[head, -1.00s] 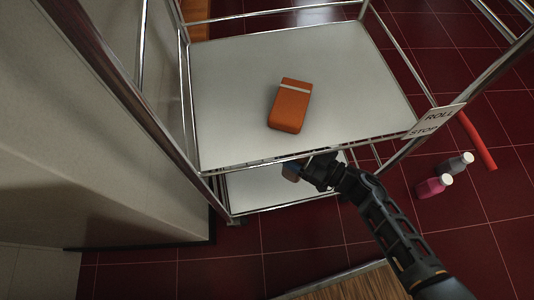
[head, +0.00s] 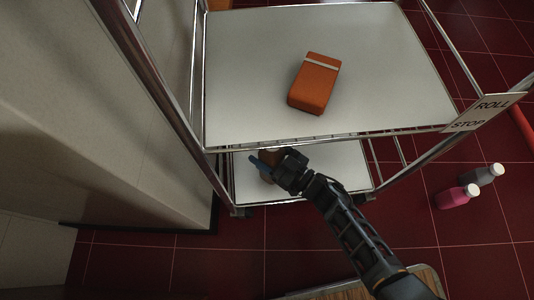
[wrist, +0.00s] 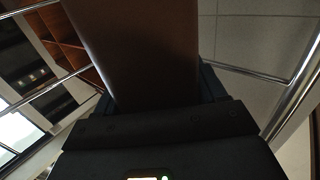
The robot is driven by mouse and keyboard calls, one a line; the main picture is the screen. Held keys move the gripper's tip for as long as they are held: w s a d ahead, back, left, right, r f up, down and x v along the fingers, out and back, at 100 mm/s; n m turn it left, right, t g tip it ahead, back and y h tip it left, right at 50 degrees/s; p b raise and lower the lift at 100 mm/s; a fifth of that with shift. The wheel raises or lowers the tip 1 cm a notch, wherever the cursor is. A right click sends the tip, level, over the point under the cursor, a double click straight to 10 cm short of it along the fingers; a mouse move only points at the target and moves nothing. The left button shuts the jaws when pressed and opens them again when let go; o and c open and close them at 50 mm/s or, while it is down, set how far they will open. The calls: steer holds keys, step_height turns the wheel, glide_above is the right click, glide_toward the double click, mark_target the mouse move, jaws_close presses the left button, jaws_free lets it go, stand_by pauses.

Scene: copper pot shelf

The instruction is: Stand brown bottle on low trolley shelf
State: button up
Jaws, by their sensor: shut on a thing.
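The brown bottle (head: 266,174) shows in part in the head view, just under the front edge of the trolley's upper shelf. It also fills the upper middle of the wrist view (wrist: 138,50), between the fingers. My gripper (head: 266,167) is shut on it, reaching in from the front right. The low trolley shelf (head: 325,174) is a pale panel beneath the bottle and gripper. The upper shelf's edge hides part of the bottle. I cannot tell whether its base touches the low shelf.
An orange box (head: 314,83) lies on the upper shelf (head: 400,70). A "ROLL STOP" sign (head: 487,112) hangs at the trolley's right corner. A pink bottle (head: 456,197) and a grey bottle (head: 488,174) are on the red tiled floor. A pale wall panel (head: 130,120) stands close at left.

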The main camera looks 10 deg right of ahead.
steer(key=shift+f, duration=0.2)
steer(key=o, duration=1.1)
steer(key=shift+o, duration=0.2)
steer(key=shift+r, duration=0.15)
steer(key=p+v, duration=0.3)
steer(key=v, duration=0.9)
